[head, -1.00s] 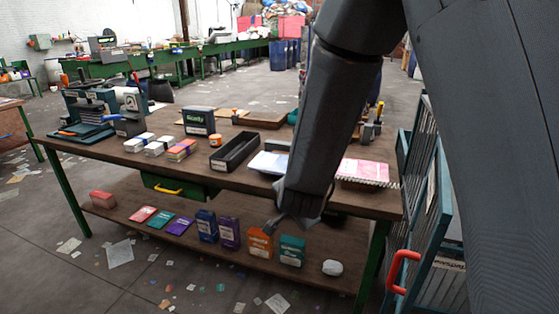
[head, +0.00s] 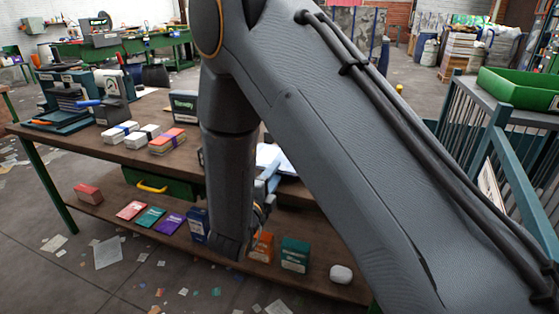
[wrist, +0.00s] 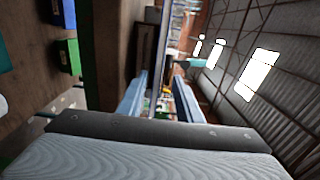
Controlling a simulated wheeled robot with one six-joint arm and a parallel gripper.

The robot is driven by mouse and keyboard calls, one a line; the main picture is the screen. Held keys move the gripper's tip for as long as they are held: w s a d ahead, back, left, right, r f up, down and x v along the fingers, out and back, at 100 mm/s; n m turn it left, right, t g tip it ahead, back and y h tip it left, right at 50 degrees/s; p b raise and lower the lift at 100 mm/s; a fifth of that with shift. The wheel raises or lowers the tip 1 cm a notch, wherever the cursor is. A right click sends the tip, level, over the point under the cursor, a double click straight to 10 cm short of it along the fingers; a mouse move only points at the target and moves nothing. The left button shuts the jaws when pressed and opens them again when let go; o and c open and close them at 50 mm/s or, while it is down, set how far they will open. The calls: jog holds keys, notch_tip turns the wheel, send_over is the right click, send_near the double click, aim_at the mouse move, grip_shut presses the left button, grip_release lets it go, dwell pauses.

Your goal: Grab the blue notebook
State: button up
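A pale blue-white notebook (head: 276,158) lies on the workbench top and is mostly hidden behind my arm in the head view. I cannot tell for sure whether it is the blue notebook. My gripper is mostly hidden behind my forearm at the bench's front edge, close to this notebook. In the wrist view, my gripper (wrist: 160,98) has its two light-blue fingers apart, with nothing seen held between them. The wrist view is turned on its side, and no notebook can be made out in it.
The workbench (head: 115,152) holds stacked card packs (head: 167,141) and a press. Its lower shelf carries flat red, teal (head: 150,217) and purple packets, and upright boxes including a green one (head: 295,254). A barred blue rack (head: 490,160) with a green tray (head: 520,88) stands right.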

aim_at(278, 172)
jog(key=x, duration=0.2)
jog(key=b+x, duration=0.1)
jog(key=shift+w+d+f, duration=0.2)
jog(key=shift+w+f, duration=0.1)
jog(key=shift+w+d, duration=0.15)
jog(key=shift+w, duration=0.35)
grip_shut()
jog(key=shift+r, duration=0.1)
